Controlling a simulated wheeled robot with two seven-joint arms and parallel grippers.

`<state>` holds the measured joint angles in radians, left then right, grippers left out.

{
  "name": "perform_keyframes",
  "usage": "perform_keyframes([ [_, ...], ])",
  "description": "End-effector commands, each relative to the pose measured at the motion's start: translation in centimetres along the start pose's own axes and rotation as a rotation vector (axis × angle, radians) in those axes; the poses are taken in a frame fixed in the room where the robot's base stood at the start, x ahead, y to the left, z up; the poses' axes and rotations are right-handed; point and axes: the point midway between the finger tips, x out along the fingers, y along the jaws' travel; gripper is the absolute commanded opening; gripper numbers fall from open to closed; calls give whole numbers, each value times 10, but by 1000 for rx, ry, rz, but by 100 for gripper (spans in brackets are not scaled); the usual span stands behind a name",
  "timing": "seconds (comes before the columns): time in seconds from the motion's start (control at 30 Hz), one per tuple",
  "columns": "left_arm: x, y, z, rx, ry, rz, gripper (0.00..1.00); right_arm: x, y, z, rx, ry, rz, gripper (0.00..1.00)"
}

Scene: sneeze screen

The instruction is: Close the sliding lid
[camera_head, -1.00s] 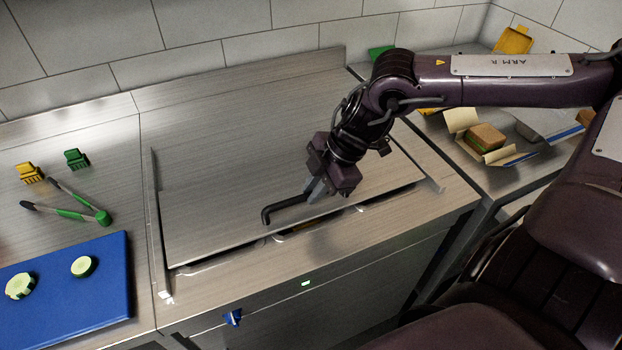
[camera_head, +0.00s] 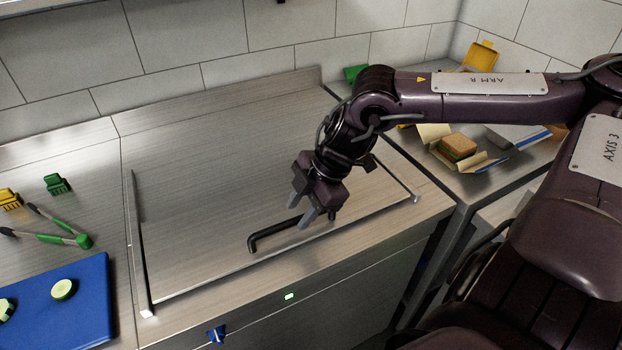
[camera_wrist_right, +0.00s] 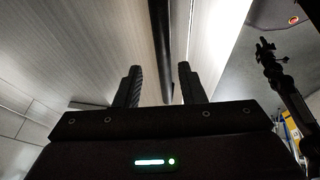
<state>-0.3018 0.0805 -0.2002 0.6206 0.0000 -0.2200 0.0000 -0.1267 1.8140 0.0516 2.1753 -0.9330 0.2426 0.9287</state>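The sliding lid (camera_head: 200,215) is a flat brushed-metal panel in the counter. Its front edge lies along the front of the frame, and no opening shows there. A black bar handle (camera_head: 270,236) stands near that front edge; it also shows in the right wrist view (camera_wrist_right: 161,40). My right gripper (camera_head: 301,208) is at the right part of the handle, fingers apart, one on each side of the bar; I cannot tell whether they touch it. A dark arm at the right of the right wrist view looks like my left, its gripper (camera_wrist_right: 264,46) too small to read.
A blue board (camera_head: 75,305) with cut vegetable pieces, green-handled tongs (camera_head: 60,239) and green (camera_head: 56,184) and yellow clips lie at the left. A sandwich (camera_head: 458,147) in an open box stands on the right counter. A tiled wall closes the back.

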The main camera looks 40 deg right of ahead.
Motion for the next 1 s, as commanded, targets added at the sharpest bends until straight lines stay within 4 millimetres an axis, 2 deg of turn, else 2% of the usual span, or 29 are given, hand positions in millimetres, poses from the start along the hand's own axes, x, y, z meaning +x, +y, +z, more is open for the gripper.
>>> perform_keyframes([
  [0.1,-4,1,4,0,-7,1,36,-13,1,-2,-1,4,5,36],
  [0.5,-7,1,0,-1,-2,1,36,-45,0,-2,-3,4,2,36],
  [0.7,-2,0,-3,-1,3,1,36,-62,-1,-1,-3,1,2,36],
  [1.0,-1,0,-3,-1,3,0,36,-68,-2,0,0,2,-2,36],
])
